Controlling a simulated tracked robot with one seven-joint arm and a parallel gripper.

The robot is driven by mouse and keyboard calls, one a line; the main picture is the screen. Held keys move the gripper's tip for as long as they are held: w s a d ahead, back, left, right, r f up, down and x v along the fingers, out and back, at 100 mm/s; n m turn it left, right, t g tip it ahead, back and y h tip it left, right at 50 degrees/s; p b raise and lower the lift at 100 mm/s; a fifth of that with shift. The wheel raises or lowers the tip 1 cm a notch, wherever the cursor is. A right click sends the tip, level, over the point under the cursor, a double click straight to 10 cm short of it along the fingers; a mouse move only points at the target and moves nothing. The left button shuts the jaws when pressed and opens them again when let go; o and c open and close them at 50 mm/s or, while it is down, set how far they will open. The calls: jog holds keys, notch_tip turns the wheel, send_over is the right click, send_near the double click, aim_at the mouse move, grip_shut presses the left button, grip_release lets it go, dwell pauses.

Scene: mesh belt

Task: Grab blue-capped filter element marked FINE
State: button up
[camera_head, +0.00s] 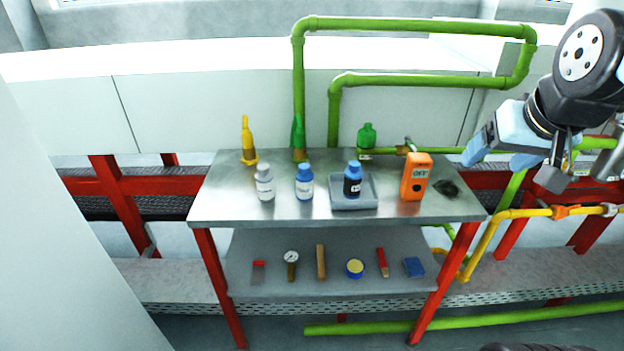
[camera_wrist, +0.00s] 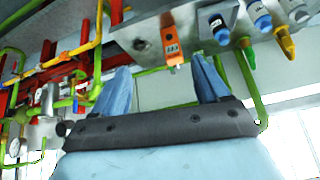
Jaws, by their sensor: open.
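A dark element with a blue cap (camera_head: 353,184) stands upright in a shallow grey tray (camera_head: 340,206) on the metal table.
An orange meter (camera_head: 416,177) and a dark lump (camera_head: 446,188) stand right of the tray. Green pipes (camera_head: 420,84) rise behind. The lower shelf (camera_head: 335,288) holds several small tools.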

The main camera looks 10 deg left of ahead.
jog(key=shift+o, duration=0.5)
jog(key=w+a+f+n+t+y, duration=0.1)
jog(key=w+a+f+y, duration=0.1)
jog(key=w+a, duration=0.5)
jog(key=shift+w+a+f, duration=0.15)
jog(key=shift+a+f, duration=0.45)
jog(key=shift+a, duration=0.1)
jog(key=n+t+y, duration=0.1)
jog(key=n+t, duration=0.1)
jog(key=t, duration=0.3)
send_near(306, 180)
jog(key=w, duration=0.1)
jog(key=x, duration=0.7)
jog(key=shift+w+a+f, duration=0.2)
jog(key=shift+f, duration=0.15)
jog(key=shift+r+x, duration=0.1)
jog(key=shift+x, duration=1.5)
jog(key=shift+r+x, duration=0.15)
jog(key=shift+x, duration=1.4)
jog(key=shift+w+a, duration=0.1)
jog(key=shift+a, duration=0.05)
jog(key=c, duration=1.1)
